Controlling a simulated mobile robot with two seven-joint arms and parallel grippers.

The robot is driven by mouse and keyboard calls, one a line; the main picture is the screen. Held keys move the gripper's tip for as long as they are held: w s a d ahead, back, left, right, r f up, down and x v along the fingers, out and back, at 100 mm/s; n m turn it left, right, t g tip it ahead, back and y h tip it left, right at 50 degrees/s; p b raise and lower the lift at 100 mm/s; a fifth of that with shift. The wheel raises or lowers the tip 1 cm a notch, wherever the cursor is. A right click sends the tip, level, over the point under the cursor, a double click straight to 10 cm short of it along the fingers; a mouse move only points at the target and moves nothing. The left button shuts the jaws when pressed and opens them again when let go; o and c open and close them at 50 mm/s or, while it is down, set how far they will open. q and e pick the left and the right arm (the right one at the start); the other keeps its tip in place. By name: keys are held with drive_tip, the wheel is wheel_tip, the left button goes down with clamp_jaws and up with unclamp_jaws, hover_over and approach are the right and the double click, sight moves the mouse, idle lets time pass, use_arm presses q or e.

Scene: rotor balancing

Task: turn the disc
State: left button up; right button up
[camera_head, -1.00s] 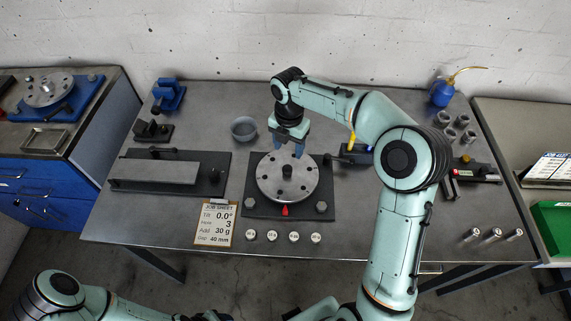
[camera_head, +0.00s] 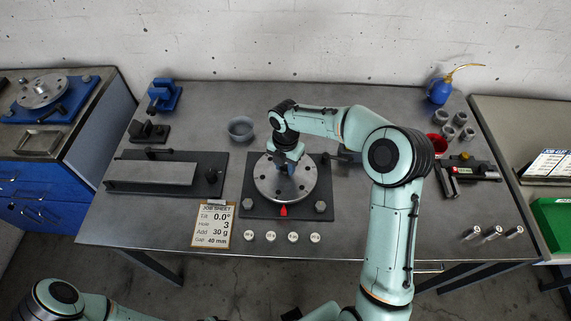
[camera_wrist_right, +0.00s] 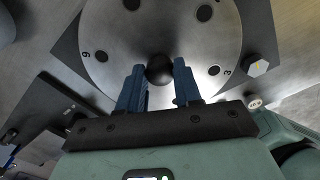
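The round metal disc (camera_head: 267,188) lies on a dark base plate (camera_head: 249,207), with holes around its face and a red pointer (camera_head: 283,211) at its front edge. In the right wrist view the disc (camera_wrist_right: 112,32) shows numbers by its holes and a dark round centre knob (camera_wrist_right: 160,68). My right gripper (camera_head: 287,168) is low over the disc's middle. The gripper hides the knob in the head view. My left arm shows at the bottom left, its gripper out of view.
The job sheet (camera_head: 213,224) and several small round weights (camera_head: 270,236) lie in front of the plate. A grey bowl (camera_head: 240,128) stands behind left, beside a long flat fixture (camera_head: 150,173). A red bowl (camera_head: 437,141) and metal cups are at the right.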

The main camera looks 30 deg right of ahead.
clamp_jaws()
drive_tip(key=shift+m, duration=0.3)
drive_tip(key=m, duration=0.3)
drive_tip(key=shift+m, duration=2.5)
drive_tip(key=o, duration=0.6)
unclamp_jaws()
